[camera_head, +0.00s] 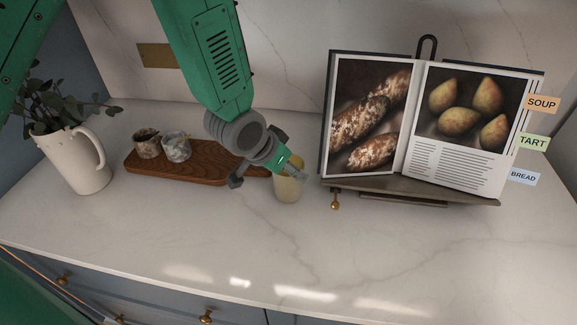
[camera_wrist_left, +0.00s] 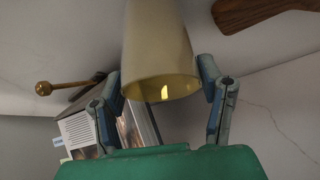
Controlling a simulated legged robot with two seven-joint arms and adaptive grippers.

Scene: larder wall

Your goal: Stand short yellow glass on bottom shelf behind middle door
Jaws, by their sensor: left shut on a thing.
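The short yellow glass (camera_head: 287,187) is on or just above the marble counter, between the wooden board and the cookbook stand. My left gripper (camera_head: 292,172) reaches down to it from above and partly covers it. In the left wrist view the glass (camera_wrist_left: 160,65) shows pale yellow, its open rim towards the camera, between the two fingers of my left gripper (camera_wrist_left: 160,88). The fingers are shut on its sides. Whether its base touches the counter cannot be told. The middle door and the bottom shelf are not seen. My right gripper is not in view.
A wooden board (camera_head: 200,174) with two small marbled cups (camera_head: 162,146) lies left of the glass. A white jug (camera_head: 75,160) with leaves stands further left. An open cookbook (camera_head: 415,125) on a stand is at the right. The counter front (camera_head: 270,240) is clear.

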